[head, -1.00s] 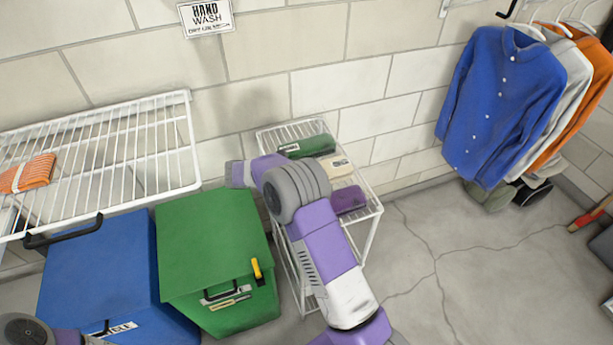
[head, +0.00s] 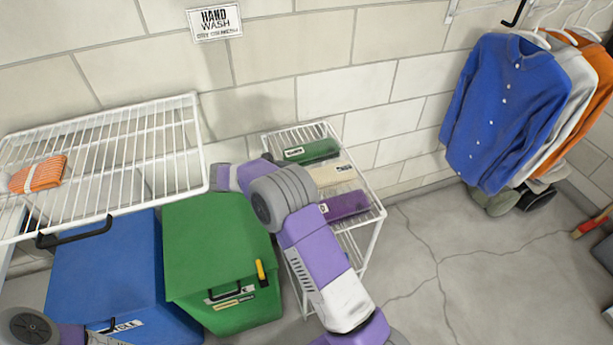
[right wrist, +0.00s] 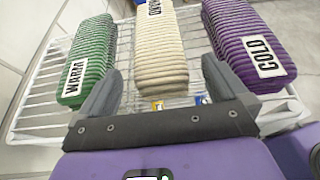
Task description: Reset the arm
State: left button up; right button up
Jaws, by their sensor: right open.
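In the right wrist view my right gripper (right wrist: 160,72) is open and empty, its two grey fingers pointing at a white wire rack. A cream ribbed roll (right wrist: 155,55) lies beyond and between the fingers. A green roll (right wrist: 88,62) labelled WARM is to the left, and a purple roll (right wrist: 245,40) labelled COLD is to the right. Whether a finger touches a roll I cannot tell. In the head view my purple right arm (head: 315,255) reaches up in front of the small rack (head: 375,212); its gripper is hidden there. Only part of my left arm shows at bottom left.
A green bin (head: 215,235) and a blue bin (head: 105,265) stand left of the small rack. A wire shelf (head: 130,150) with an orange bundle (head: 38,174) is above them. Shirts (head: 505,110) hang at right. The floor (head: 450,270) right of the rack is mostly clear.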

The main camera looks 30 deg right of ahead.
jog(key=shift+v, duration=1)
